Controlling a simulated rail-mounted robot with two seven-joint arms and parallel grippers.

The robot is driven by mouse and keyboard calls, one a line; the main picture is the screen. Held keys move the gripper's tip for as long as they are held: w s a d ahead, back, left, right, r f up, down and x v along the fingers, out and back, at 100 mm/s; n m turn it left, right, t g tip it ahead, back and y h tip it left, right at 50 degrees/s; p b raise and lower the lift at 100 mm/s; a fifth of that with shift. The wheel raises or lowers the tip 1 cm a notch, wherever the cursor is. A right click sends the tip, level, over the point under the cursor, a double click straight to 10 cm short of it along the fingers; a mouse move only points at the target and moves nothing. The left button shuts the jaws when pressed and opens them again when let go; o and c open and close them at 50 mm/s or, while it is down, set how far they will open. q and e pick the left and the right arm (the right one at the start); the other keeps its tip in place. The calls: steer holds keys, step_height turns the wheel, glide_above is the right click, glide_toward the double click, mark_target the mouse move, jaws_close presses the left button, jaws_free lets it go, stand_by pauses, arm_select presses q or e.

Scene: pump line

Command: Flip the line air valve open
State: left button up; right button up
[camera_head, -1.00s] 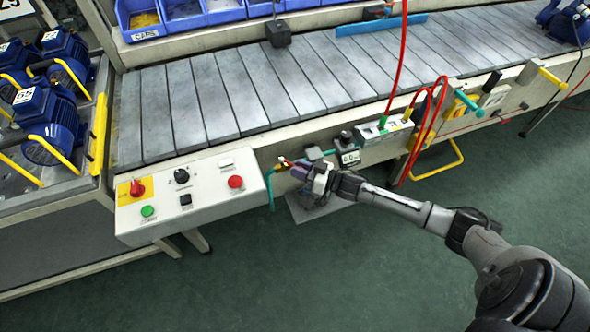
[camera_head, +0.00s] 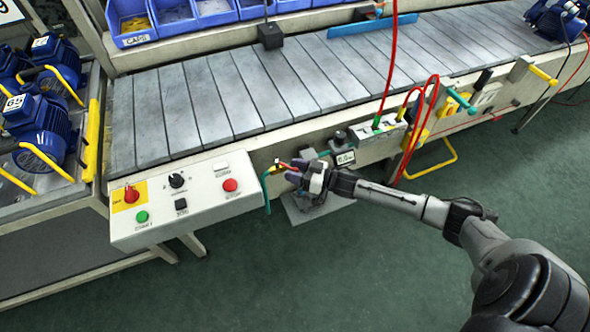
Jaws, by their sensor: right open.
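The line air valve sits on the teal air pipe (camera_head: 266,188) at the conveyor's front edge, just right of the control panel. A small red and yellow part (camera_head: 279,165), apparently its handle, shows at my right gripper's fingertips. My right gripper (camera_head: 291,173) is open and points left at this part. Its fingers partly hide the valve, and I cannot tell whether they touch the handle or which way the handle is set. A regulator with a small display (camera_head: 343,157) is just behind and right of the gripper. My left gripper is out of view.
The control panel (camera_head: 200,207) with knobs and buttons is close on the left. A red hose (camera_head: 391,70) hangs at the right and loops near a yellow bracket (camera_head: 437,160). A grey plate (camera_head: 318,208) is below the gripper. The green floor in front is clear.

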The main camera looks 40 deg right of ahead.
steer(key=shift+s+d, duration=0.15)
steer(key=shift+s, duration=0.15)
steer(key=p+v, duration=0.3)
steer(key=v, duration=1)
steer(key=shift+p, duration=0.4)
steer(key=shift+s, duration=0.1)
